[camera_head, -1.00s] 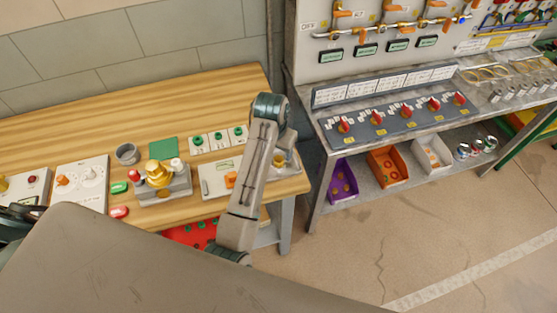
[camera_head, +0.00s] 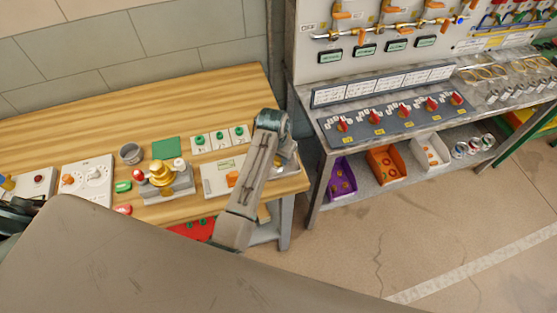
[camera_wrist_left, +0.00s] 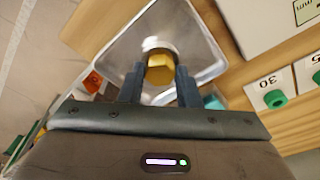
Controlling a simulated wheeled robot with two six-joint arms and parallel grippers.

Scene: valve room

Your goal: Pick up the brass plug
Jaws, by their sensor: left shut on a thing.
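The brass plug (camera_wrist_left: 160,69) shows in the left wrist view as a yellow hexagonal head with a pale round part beyond it. My left gripper (camera_wrist_left: 160,88) has its two dark fingers on either side of the hexagonal head and is shut on it. Beyond the plug is a shiny metal tray (camera_wrist_left: 200,35). In the head view the tray (camera_head: 291,166) is at the right end of the wooden bench, mostly hidden behind my left arm, and the plug is not clearly visible there. I cannot tell if the plug touches the tray. My right gripper is not in view.
A brass fitting (camera_head: 160,176) on a grey block stands on the wooden bench (camera_head: 80,119), near a grey cup (camera_head: 131,153) and a green mat (camera_head: 166,148). A metal bench with red knobs (camera_head: 377,117) stands to the right.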

